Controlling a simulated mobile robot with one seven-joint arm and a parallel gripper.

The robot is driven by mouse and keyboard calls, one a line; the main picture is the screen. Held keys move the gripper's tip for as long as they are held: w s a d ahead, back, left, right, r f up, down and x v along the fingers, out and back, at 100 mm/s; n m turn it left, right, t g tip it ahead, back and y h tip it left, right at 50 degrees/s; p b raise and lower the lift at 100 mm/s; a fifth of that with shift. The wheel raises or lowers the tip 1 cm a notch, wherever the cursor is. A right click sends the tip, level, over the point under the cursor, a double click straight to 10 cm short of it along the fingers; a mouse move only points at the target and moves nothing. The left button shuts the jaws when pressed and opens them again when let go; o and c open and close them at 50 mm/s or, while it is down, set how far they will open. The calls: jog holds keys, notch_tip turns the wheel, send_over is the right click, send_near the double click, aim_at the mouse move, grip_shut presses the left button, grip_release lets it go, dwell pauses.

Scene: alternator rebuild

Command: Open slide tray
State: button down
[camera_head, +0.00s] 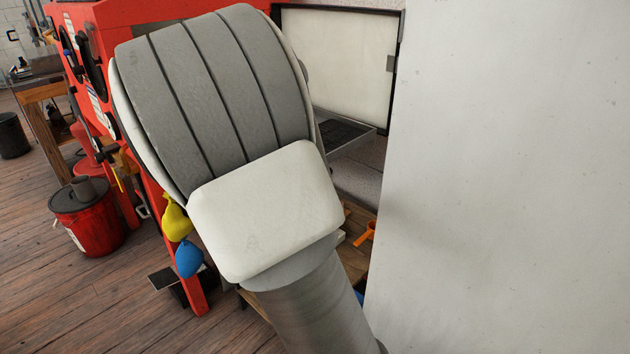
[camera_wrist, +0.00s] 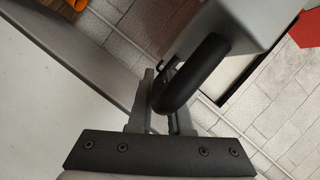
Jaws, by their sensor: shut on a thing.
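In the wrist view, a black curved handle (camera_wrist: 192,72) stands out from a grey boxy part (camera_wrist: 240,25), which looks like the slide tray's front. My gripper (camera_wrist: 162,86) is shut on the handle, with one finger on each side of its end. Most of the tray is out of the wrist view. In the head view, a grey ledge with a dark grid top (camera_head: 343,135) shows behind my arm; I cannot tell if it is the same tray. My arm hides my gripper and the handle there.
A red machine frame (camera_head: 88,40) stands at the left and back, with a yellow bag (camera_head: 176,222) and a blue bag (camera_head: 188,259) hanging. A large pale panel (camera_head: 510,180) fills the right side. A red bucket (camera_head: 88,222) stands on the wood floor (camera_head: 110,300), largely clear at lower left.

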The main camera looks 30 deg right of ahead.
jog(key=shift+s, duration=0.15)
jog(key=c, duration=0.8)
grip_release()
jog(key=shift+c, duration=0.2)
jog(key=p+v, duration=0.4)
jog(key=v, duration=1.3)
jog(key=shift+s+a+r, duration=0.1)
jog(key=shift+a, duration=0.05)
